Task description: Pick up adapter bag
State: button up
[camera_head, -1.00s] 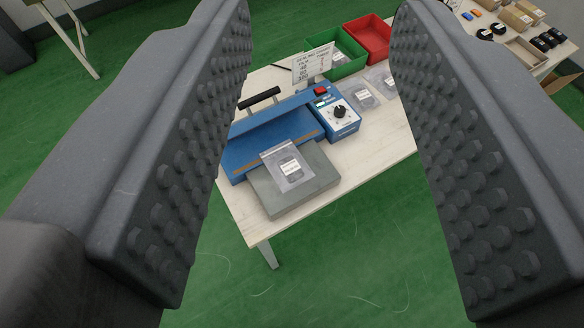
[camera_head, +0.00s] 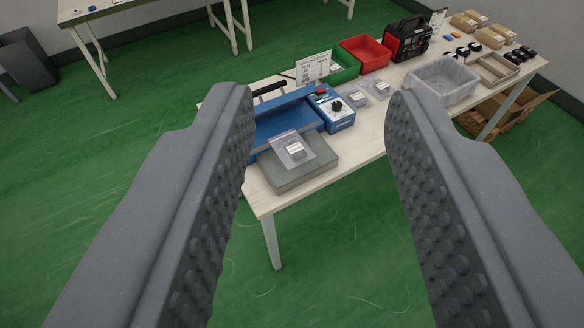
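A clear bag with a dark item and a white label, seemingly the adapter bag (camera_head: 292,150), lies on a grey block (camera_head: 300,179) in front of the blue sealing machine (camera_head: 285,124). Two similar labelled bags lie on the table right of the machine, one (camera_head: 357,97) nearer it and one (camera_head: 378,90) farther right. The label text is too small to read. My gripper (camera_head: 318,105) is open and empty. Its two fingers frame the bag on the block, which shows between them, apart from both.
The pale table (camera_head: 375,135) also holds a green bin (camera_head: 343,68), a red bin (camera_head: 364,54), a clear tub (camera_head: 443,80), a black device (camera_head: 407,40) and small boxes. A sign (camera_head: 313,68) stands behind the machine. Green floor in front is clear.

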aim_at(291, 148)
jog(key=u, duration=0.5)
jog(key=i, duration=1)
jog(key=z, duration=0.05)
